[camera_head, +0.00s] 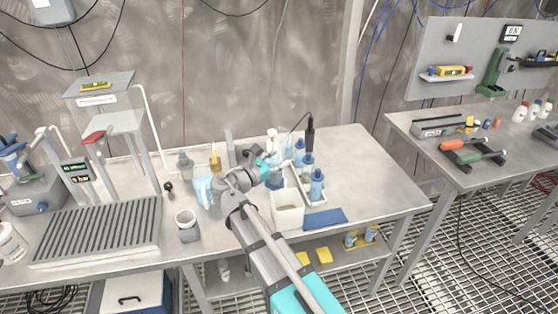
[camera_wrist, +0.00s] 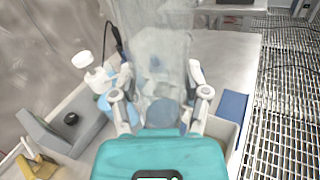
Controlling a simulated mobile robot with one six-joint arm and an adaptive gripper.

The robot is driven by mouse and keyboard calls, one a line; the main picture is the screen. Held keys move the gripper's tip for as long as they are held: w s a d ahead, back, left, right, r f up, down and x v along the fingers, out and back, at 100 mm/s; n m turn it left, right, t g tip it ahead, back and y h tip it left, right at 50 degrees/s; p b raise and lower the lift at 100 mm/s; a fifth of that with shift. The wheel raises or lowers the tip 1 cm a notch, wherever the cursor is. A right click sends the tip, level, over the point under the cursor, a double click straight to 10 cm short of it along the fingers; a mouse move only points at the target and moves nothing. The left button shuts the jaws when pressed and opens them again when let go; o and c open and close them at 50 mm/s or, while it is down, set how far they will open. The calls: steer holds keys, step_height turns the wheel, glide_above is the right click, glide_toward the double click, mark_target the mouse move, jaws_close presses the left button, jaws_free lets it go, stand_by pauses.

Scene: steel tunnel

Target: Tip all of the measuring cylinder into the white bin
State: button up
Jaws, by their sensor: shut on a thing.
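The white bin (camera_head: 287,215) stands open near the front of the bench, with my arm just to its left. In the wrist view part of the bin's rim (camera_wrist: 228,132) shows behind my right finger. My gripper (camera_wrist: 160,98) is shut on a clear, see-through measuring cylinder (camera_wrist: 160,58), which extends away between the two fingers. Its contents and exact tilt are hard to make out. In the head view my gripper (camera_head: 268,168) is just behind the bin, and the cylinder is not clearly visible there.
Blue-capped bottles (camera_head: 317,186) stand in a tray close to the right of my gripper. A blue mat (camera_head: 325,219) lies right of the bin. A grey cup (camera_head: 187,226) and a ribbed grey plate (camera_head: 98,232) are to the left. The bench's right end is clear.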

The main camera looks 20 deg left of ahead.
mark_target(272, 163)
steer(key=shift+w+a+f+m+b, duration=0.3)
steer(key=shift+a+f+m+b, duration=0.3)
steer(key=shift+f+m+b, duration=0.15)
steer(key=shift+w+a+f+m+b, duration=0.3)
steer(key=shift+a+f+m+b, duration=0.3)
steer(key=shift+f+m, duration=0.2)
steer(key=shift+r, duration=0.2)
steer(key=shift+d, duration=0.1)
steer(key=shift+f, duration=0.2)
steer(key=shift+w+a+f+m+b, duration=0.2)
steer(key=shift+f+m+b, duration=0.2)
steer(key=shift+f+b, duration=0.4)
steer(key=shift+w+a+f+m+b, duration=0.1)
steer(key=shift+a+f+m+b, duration=0.15)
steer(key=shift+f+m+b, duration=0.4)
steer(key=shift+w+a+f+m+b, duration=0.1)
steer(key=shift+a+f+m+b, duration=0.1)
steer(key=shift+f+b, duration=0.7)
steer(key=shift+w+a+f+m+b, duration=0.15)
steer(key=shift+a+f+m+b, duration=0.1)
steer(key=shift+f+m+b, duration=0.3)
steer(key=shift+w+a+f+m+b, duration=0.1)
steer(key=shift+a+f+m+b, duration=0.25)
steer(key=shift+m, duration=0.3)
